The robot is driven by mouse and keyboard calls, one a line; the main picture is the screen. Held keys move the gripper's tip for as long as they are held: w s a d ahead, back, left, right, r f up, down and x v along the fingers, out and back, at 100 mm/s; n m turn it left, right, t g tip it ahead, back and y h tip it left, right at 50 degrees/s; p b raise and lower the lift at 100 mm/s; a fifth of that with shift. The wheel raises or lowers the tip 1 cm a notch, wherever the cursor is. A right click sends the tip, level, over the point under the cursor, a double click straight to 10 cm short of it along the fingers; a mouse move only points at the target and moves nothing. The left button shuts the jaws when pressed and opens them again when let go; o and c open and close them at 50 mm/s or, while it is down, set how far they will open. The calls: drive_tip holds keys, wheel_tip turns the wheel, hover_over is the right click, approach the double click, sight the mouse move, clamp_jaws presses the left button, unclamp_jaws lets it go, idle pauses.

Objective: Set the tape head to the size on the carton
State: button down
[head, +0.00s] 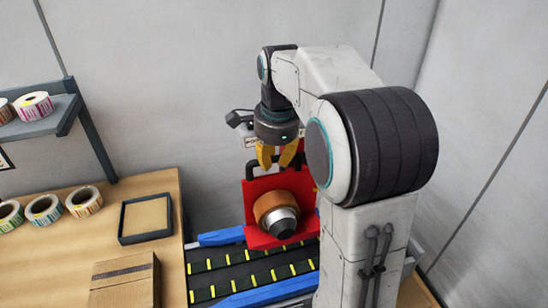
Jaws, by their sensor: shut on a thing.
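The red tape head (258,187) stands over the conveyor, with a brown tape roll (268,204) and a grey hub on its front. My gripper (278,160) points down at the top of the tape head, its yellow fingers shut on it near the black handle part. The exact contact is too small to see clearly. The carton (124,281) is brown with a dark stripe and sits on the wooden table at the bottom. No size marking on it can be read from here.
The conveyor (232,272) has a dark belt with yellow marks and blue side rails. On the table (55,262) are a black-rimmed tray (124,224) and several label rolls (84,201). A grey shelf (38,122) with more rolls stands at left. My arm hides the right side.

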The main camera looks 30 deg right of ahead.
sight(274, 180)
wheel_tip(274, 180, down, 6)
drive_tip(key=b, duration=0.4)
drive_tip(key=shift+f+b, duration=0.1)
drive_tip(key=shift+b, duration=0.3)
drive_tip(key=shift+s, duration=0.2)
drive_tip(key=c, duration=1.6)
unclamp_jaws()
drive_tip(key=o, duration=0.3)
drive_tip(key=shift+w+f, duration=0.1)
drive_tip(key=shift+w, duration=0.15)
drive_tip(key=o, duration=0.3)
drive_tip(key=shift+s+r, duration=0.1)
drive_tip(key=shift+r, duration=0.1)
drive_tip(key=shift+o, duration=0.2)
drive_tip(key=shift+r, duration=0.2)
wheel_tip(274, 180, up, 11)
drive_tip(key=s, duration=0.2)
drive_tip(key=shift+a+r, duration=0.15)
drive_tip(key=shift+a, duration=0.15)
